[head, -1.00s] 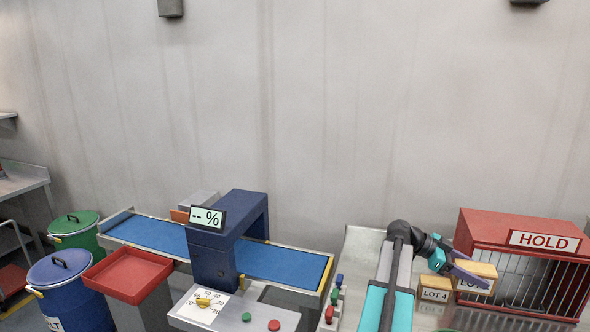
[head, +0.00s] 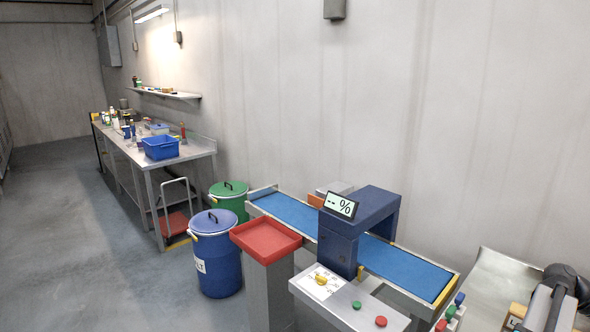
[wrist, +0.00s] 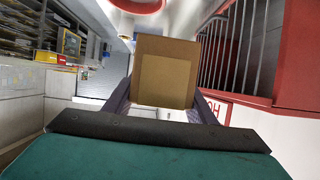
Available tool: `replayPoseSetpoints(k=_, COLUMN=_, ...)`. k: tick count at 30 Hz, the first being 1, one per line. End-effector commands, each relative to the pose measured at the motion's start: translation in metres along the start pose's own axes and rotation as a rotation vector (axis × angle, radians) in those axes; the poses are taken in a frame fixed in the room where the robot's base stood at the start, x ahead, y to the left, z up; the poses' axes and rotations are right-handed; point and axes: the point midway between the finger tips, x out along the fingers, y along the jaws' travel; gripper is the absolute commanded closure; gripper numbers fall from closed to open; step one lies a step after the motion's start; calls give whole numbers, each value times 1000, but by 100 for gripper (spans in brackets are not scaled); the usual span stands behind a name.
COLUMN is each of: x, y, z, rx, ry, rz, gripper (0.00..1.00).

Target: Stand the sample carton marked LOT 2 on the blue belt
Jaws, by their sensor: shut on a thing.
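A brown carton (wrist: 165,50) is held between the two fingers of my gripper (wrist: 163,88) in the wrist view. No lot mark can be read on the face turned to the camera. The blue belt (head: 408,268) runs through a dark blue arch in the head view, and its visible stretches are empty.
The dark blue arch (head: 340,250) with a "-- %" display spans the belt. A red tray (head: 266,250), a button panel (head: 345,308), and blue (head: 218,265) and green (head: 229,204) bins stand nearby. The red barred cage (wrist: 292,55) is close on the right in the wrist view.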

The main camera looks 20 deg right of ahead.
Motion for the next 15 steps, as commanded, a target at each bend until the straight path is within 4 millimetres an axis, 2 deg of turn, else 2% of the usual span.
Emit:
replayPoseSetpoints(k=8, x=-20, y=-11, z=11, rx=-13, ry=1, rz=-32, gripper=77)
replayPoseSetpoints(k=15, x=-57, y=-24, z=27, rx=-36, ry=1, rz=-87, gripper=77)
